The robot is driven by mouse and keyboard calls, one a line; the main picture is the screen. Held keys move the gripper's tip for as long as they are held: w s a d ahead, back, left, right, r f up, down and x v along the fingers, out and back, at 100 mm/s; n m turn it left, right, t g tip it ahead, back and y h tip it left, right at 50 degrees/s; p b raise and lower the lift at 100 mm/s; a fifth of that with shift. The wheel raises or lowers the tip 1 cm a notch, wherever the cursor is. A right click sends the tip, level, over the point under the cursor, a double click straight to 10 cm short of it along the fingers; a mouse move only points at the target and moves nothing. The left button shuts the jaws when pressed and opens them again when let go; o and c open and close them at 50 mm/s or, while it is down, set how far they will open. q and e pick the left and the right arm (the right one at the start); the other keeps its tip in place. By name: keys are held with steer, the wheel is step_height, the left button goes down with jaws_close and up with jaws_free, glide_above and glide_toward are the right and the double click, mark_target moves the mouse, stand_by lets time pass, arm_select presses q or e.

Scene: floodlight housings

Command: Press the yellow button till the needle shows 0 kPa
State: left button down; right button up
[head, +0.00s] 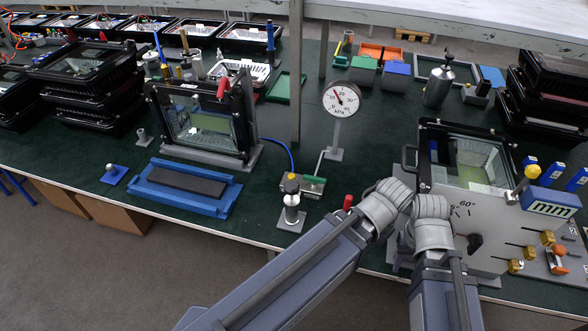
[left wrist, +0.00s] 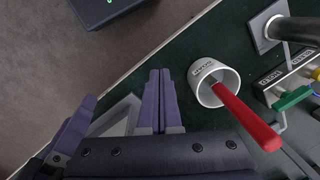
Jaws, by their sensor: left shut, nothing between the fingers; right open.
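The pressure gauge (head: 340,98) stands on a grey post at the middle of the bench; its needle points up and left, off the 0 mark, exact value too small to read. A grey valve block (head: 304,187) with a green part sits at its foot. In the left wrist view, a small yellow part (left wrist: 317,73), perhaps the yellow button, shows at the right edge beside the green part (left wrist: 293,98). My left gripper (left wrist: 153,102) is shut and empty, apart from the block. My right gripper (head: 402,252) is open, largely hidden among my arms.
A white cup (left wrist: 205,74) holding a red-handled tool (left wrist: 245,115) stands between my left gripper and the block. A glass-fronted housing (head: 205,120) is left; a grey fixture (head: 455,215) is right.

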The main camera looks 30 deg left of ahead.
arm_select(q)
steer(key=w+a+r+n+h+p, duration=0.1)
steer(key=w+a+r+p, duration=0.2)
steer(key=a+r+p, duration=0.25)
steer(key=w+a+r+n+p, duration=0.1)
steer(key=w+a+r+p, duration=0.2)
steer(key=a+r+p, duration=0.25)
steer(key=m, duration=1.3)
glide_above(291, 175)
steer(key=shift+s+r+m, duration=0.1)
steer(key=shift+r+m, duration=0.1)
steer(key=shift+m, duration=0.1)
steer(key=shift+f, duration=0.15)
step_height(291, 175, down, 14)
steer(key=b, duration=1.4)
